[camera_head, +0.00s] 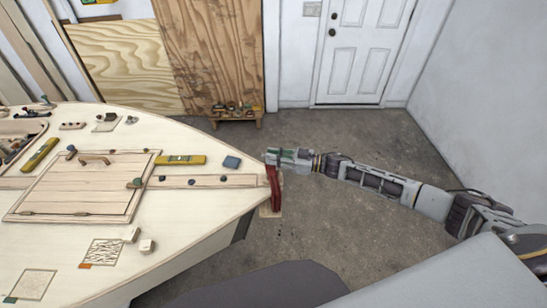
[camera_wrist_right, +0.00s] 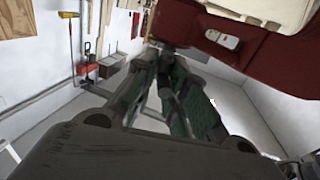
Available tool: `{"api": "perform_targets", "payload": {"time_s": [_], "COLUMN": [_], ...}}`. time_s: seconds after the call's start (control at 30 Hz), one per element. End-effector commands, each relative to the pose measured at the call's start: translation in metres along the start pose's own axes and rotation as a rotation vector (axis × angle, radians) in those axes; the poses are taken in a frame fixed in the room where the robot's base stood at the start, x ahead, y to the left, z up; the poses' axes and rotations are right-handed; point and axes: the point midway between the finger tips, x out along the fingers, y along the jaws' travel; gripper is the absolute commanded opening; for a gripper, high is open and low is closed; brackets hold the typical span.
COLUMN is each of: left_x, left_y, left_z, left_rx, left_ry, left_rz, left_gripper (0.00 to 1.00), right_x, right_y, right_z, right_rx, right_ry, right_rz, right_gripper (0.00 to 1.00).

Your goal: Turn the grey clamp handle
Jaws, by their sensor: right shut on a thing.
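A dark red clamp (camera_head: 274,190) sits at the pointed tip of the pale plywood hull (camera_head: 190,240). My right gripper (camera_head: 272,157) reaches in from the right and is at the top of the clamp. In the wrist view the red clamp body (camera_wrist_right: 255,58) fills the upper right, with a pale label on it. There my right gripper (camera_wrist_right: 163,58) has its green-padded fingers drawn together at the tips, beside the clamp. They are shut on the grey clamp handle, which is mostly hidden by the fingers. My left gripper is not in view.
A small wooden stool (camera_head: 236,117) with items stands behind by plywood sheets. Grey floor (camera_head: 350,235) right of the hull is clear.

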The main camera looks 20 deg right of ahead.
Motion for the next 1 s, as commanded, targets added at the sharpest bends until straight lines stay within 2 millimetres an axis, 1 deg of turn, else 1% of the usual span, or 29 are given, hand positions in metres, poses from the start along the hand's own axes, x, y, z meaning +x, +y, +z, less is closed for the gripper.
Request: {"api": "perform_targets", "payload": {"time_s": [0.2,0.23,0.43,0.77,1.0], "left_x": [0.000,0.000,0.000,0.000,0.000], "left_y": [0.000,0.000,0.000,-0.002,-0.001], "left_z": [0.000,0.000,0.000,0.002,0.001], "left_rx": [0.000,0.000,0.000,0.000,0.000], "left_ry": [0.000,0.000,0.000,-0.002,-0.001], "left_rz": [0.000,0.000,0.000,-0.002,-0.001], "left_gripper": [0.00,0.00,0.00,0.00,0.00], "right_x": [-0.001,-0.001,-0.001,-0.001,-0.011], "right_y": [0.000,0.000,0.000,0.000,0.000], "right_z": [0.001,0.001,0.001,0.001,0.001], "right_rx": [0.001,0.001,0.000,0.000,0.000], "right_ry": [-0.002,-0.002,-0.002,-0.002,-0.003], "right_rz": [0.001,0.001,0.001,0.001,0.002], "right_gripper": [0.00,0.15,0.40,0.40,0.40]}}
